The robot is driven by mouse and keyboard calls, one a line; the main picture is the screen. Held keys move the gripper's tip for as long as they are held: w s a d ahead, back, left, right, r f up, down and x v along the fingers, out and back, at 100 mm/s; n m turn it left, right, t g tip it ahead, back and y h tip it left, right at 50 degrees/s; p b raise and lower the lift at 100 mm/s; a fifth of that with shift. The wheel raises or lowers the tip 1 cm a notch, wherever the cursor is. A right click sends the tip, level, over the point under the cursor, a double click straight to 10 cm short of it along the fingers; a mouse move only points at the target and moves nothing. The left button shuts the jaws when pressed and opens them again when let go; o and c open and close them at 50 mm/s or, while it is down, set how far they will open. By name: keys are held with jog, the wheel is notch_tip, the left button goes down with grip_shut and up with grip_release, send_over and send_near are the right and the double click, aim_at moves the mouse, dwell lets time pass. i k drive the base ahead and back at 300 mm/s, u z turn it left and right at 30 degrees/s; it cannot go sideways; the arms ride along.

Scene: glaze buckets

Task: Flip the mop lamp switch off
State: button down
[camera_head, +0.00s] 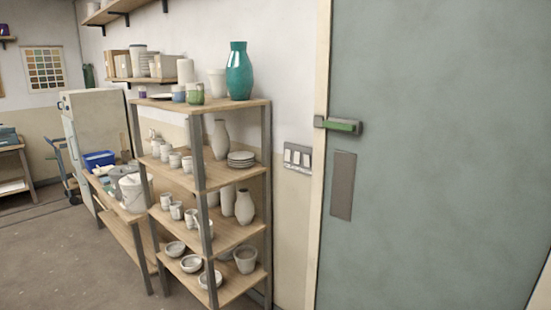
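A light switch panel (298,157) is on the wall between the shelf rack and the door. It has a grey plate with several white rockers side by side and a strip below them that looks like labels. The labels are too small to read, so I cannot tell which rocker is for the mop lamp, nor which way each rocker is set. No lamp that I can name as the mop lamp shows. My gripper is not in view.
A wooden shelf rack (230,180) with pottery and a teal vase (239,72) stands left of the panel. A grey-green door (440,200) with a green-marked handle (342,126) is at the right. A low bench (130,222) holds buckets. The floor at left (60,260) is clear.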

aim_at(306, 157)
jog(key=u, duration=0.5)
jog(key=i, duration=0.65)
jog(key=u, duration=0.8)
jog(key=i, duration=0.7)
jog(key=u, duration=0.4)
